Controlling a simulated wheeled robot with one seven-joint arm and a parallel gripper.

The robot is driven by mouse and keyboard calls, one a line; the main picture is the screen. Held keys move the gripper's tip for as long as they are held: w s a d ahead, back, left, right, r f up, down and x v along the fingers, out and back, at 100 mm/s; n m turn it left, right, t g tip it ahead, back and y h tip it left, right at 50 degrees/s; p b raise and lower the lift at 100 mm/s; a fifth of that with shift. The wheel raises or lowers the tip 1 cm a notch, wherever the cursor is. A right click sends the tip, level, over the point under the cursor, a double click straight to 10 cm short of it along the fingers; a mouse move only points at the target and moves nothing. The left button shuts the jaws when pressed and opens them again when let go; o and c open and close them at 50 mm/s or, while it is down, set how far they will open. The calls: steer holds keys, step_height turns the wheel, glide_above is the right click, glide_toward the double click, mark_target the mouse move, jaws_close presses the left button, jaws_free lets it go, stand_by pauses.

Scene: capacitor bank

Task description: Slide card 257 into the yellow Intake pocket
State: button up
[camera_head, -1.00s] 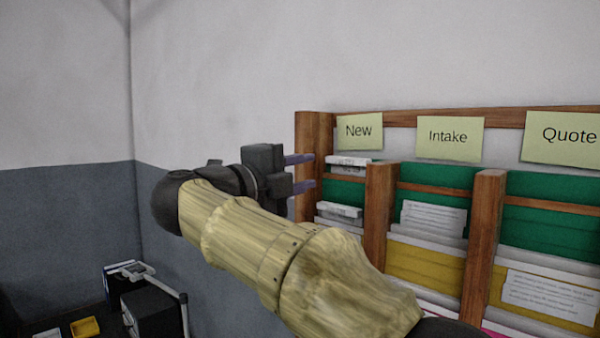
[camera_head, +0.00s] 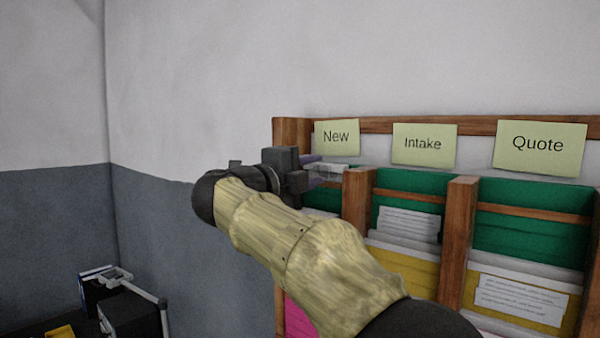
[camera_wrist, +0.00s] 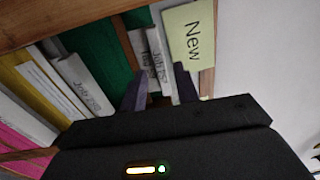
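My gripper (camera_head: 322,170) is at the top of the New column, with its two fingers apart. White card spines marked "Job" stand between or just beyond the fingers in the wrist view (camera_wrist: 158,55); the last digits are too blurred to tell which is card 257. One white spine (camera_head: 331,170) shows at the fingertips in the head view; contact is unclear. The yellow Intake pocket (camera_head: 408,268) is under the Intake label (camera_head: 424,144), below a green pocket with a white card (camera_head: 408,222). The yellow pocket also shows in the wrist view (camera_wrist: 12,72).
Wooden dividers (camera_head: 357,205) and (camera_head: 458,225) separate the rack's columns. The New label (camera_head: 336,137) hangs just above my gripper. The Quote column (camera_head: 530,235) is at the right. The wall left of the rack is clear. A dark box (camera_head: 130,312) stands at the lower left.

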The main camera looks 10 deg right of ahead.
steer(key=shift+x, duration=1)
jaws_close()
steer(key=shift+w, duration=0.1)
